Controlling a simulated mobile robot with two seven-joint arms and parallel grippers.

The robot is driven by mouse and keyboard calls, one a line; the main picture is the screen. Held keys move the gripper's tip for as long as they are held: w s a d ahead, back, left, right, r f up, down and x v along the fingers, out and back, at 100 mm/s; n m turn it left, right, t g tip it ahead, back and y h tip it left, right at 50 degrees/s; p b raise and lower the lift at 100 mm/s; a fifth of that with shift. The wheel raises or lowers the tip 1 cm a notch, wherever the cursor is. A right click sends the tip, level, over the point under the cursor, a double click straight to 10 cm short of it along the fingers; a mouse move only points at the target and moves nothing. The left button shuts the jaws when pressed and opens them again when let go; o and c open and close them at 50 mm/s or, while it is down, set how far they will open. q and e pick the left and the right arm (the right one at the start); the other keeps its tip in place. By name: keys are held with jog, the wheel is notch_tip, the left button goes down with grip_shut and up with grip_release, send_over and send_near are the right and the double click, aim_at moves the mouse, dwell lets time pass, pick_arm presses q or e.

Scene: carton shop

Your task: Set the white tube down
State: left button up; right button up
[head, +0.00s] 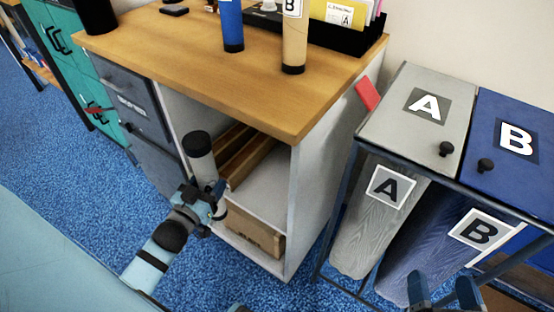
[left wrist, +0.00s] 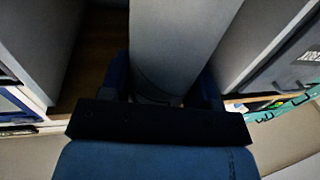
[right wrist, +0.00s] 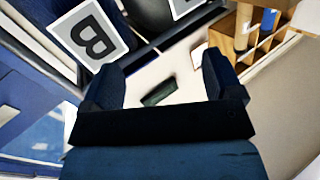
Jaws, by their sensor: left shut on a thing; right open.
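The white tube (head: 202,166) has a black cap and stands roughly upright in front of the desk's open shelf compartment in the head view. My left gripper (head: 212,200) is shut on its lower part. In the left wrist view the tube (left wrist: 180,45) runs up between the fingers of the left gripper (left wrist: 165,90). I cannot tell whether its lower end touches anything. My right gripper (head: 445,290) is open and empty at the bottom right, in front of the sorting bins; it also shows open in the right wrist view (right wrist: 165,85).
The wooden desk top (head: 150,45) holds a blue tube (head: 231,25), a tan tube (head: 295,40) and a black organizer (head: 345,38). The open compartment has a shelf (head: 262,185) and a cardboard box (head: 255,232) below. Bins with a grey A lid (head: 390,130) and a blue B lid (head: 540,155) stand right.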

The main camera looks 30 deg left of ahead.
pick_arm(q)
jog(key=w+d+b, duration=0.1)
jog(key=w+b, duration=0.4)
jog(key=w, duration=1.4)
notch_tip(320, 180, down, 7)
jog(key=b, duration=0.4)
jog(key=shift+w+d, duration=0.25)
jog(key=shift+w, duration=0.15)
pick_arm(e)
notch_tip(320, 180, down, 6)
jog(key=a+n+g+y, duration=0.1)
jog(key=a+g, duration=0.1)
jog(key=shift+y, duration=0.3)
pick_arm(q)
jog(key=shift+f, duration=0.1)
jog(key=o, duration=0.9)
jog(key=shift+f, duration=0.15)
jog(key=shift+o, duration=0.2)
